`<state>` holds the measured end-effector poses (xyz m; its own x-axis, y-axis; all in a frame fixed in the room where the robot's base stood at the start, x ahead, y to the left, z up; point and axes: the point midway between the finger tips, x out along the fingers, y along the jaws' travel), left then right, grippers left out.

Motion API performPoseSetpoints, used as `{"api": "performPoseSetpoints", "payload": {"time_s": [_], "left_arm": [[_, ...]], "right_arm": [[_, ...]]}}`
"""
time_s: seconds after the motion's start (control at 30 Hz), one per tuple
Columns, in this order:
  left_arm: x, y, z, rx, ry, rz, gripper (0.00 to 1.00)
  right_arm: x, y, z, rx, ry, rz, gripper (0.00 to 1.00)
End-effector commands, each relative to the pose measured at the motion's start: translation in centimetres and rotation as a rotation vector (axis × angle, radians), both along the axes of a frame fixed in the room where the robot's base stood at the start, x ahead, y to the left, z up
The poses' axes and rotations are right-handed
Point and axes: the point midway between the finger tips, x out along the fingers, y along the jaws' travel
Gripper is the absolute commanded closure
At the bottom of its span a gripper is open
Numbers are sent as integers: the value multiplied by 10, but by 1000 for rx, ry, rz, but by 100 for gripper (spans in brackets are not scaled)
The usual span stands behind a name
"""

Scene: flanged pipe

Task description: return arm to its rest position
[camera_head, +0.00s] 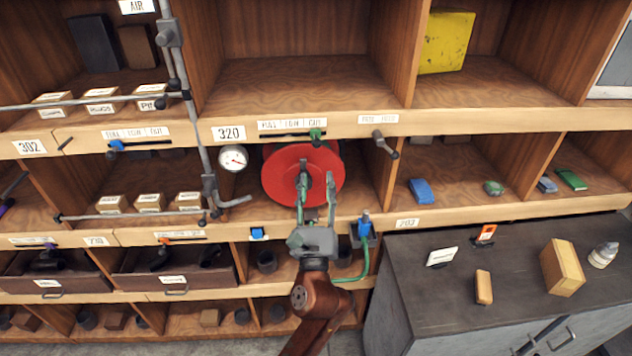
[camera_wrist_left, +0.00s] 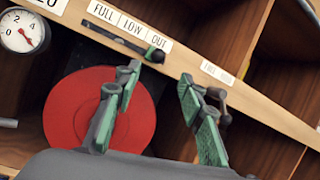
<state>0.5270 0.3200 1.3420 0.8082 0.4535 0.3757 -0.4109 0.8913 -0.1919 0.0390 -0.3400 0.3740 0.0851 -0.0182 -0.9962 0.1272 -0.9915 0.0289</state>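My left gripper (camera_head: 317,175) is raised in front of the middle shelf bay, with its arm coming up from the bottom of the head view. Its two green-padded fingers stand apart with nothing between them, as the left wrist view also shows (camera_wrist_left: 159,78). A red round disc (camera_head: 274,182) is in the bay behind the gripper. In the left wrist view the red disc (camera_wrist_left: 70,115) lies behind the left finger, which hides part of it. I cannot tell the distance between finger and disc. My right gripper is in neither view.
A dial gauge (camera_head: 233,158) sits left of the disc. A green slider knob (camera_head: 315,136) and a grey lever (camera_head: 385,145) are on the shelf edge above. Grey pipes (camera_head: 205,150) run along the left bays. A dark-topped cabinet (camera_head: 430,290) holding small items stands at right.

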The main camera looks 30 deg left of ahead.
Motion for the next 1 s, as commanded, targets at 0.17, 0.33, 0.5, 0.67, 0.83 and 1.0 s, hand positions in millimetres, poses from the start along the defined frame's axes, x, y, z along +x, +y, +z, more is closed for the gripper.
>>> {"api": "performPoseSetpoints", "payload": {"time_s": [0.17, 0.33, 0.5, 0.67, 0.83, 1.0], "left_arm": [[0, 0, 0, 0, 0, 0, 63], [1, 4, -9, -39, 4, -11, 63], [0, 32, -77, -371, 27, -79, 63], [-20, 64, -187, -915, 35, -88, 63], [-68, 77, -301, -1489, -10, 48, 63], [-135, 72, -393, -1961, -118, 322, 63]], "right_arm": [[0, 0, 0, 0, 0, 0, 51], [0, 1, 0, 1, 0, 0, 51], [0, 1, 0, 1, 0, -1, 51], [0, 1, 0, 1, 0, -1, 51], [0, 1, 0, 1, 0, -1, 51], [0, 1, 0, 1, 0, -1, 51]]}}
